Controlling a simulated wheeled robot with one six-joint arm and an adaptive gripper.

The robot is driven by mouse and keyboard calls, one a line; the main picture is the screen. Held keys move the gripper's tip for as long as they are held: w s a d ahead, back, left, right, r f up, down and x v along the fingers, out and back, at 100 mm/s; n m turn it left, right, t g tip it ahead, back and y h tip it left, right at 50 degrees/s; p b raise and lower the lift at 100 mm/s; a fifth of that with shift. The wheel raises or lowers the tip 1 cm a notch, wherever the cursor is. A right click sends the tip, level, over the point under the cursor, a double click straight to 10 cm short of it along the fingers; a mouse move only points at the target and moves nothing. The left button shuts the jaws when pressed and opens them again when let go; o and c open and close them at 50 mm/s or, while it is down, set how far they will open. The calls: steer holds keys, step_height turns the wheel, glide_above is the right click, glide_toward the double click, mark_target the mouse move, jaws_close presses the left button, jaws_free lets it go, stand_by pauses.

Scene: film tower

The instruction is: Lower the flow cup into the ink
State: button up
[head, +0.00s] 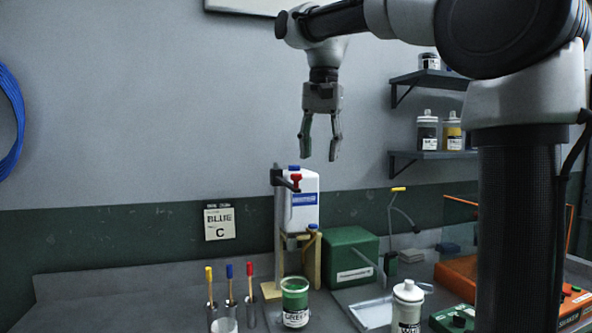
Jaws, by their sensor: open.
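My gripper (319,152) is open and empty, pointing down, high above the bench and apart from everything on it. A glass jar of green ink (295,286) with a label reading GREEN stands at the front of the bench, below my gripper. I cannot identify the flow cup for certain. A thin curved wire with a yellow grip (398,189) stands right of the green box and may be its handle; no cup body is clear there. A small grey metal part (291,241) sits under the white container on the wooden stand.
Brushes in metal holders (230,290) stand left. A green box (350,256), white bottle (408,305) and orange machine (470,275) stand right. Wall shelves (432,154) hold bottles.

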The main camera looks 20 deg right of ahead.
steer(key=shift+m+g, duration=0.4)
steer(key=shift+m, duration=0.4)
steer(key=w+a+r, duration=0.1)
steer(key=w+a, duration=0.1)
steer(key=w+a+r, duration=0.1)
steer(key=w+a, duration=0.1)
steer(key=shift+r, duration=0.3)
steer(key=shift+a+f, duration=0.15)
step_height(320, 180, down, 7)
steer(key=shift+f, duration=0.15)
steer(key=shift+c, duration=0.3)
jaws_close()
